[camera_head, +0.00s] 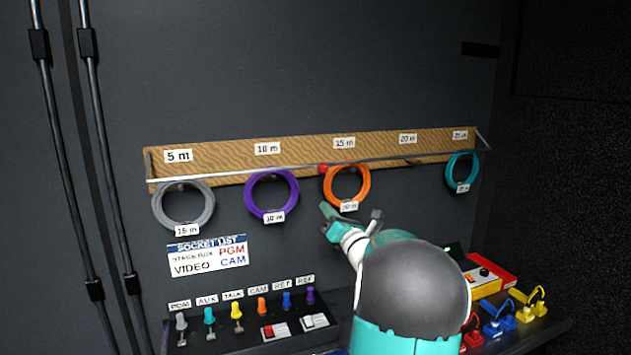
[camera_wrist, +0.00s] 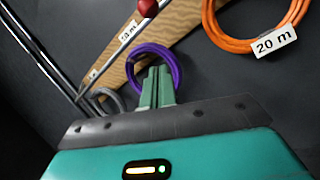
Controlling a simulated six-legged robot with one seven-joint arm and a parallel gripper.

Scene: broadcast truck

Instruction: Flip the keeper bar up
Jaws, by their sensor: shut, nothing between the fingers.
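The keeper bar (camera_head: 232,174) is a thin pale metal rod running across the lower front of the wooden board (camera_head: 215,154), with a bent arm at each end. Its red knob (camera_head: 323,168) sits near the middle; in the wrist view the knob (camera_wrist: 148,7) is at the top edge and the bar (camera_wrist: 124,38) runs diagonally. My gripper (camera_head: 326,208) is just below the knob and the orange coil's left side, apart from the bar. Its green fingers (camera_wrist: 157,72) are together and empty, overlapping the purple coil in the wrist view.
Grey (camera_head: 183,204), purple (camera_head: 271,194), orange (camera_head: 346,184) and teal (camera_head: 462,169) cable coils hang along the board. Below are a panel with coloured plugs (camera_head: 240,318) and a red-yellow box (camera_head: 488,275). Black vertical pipes (camera_head: 105,160) stand at left.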

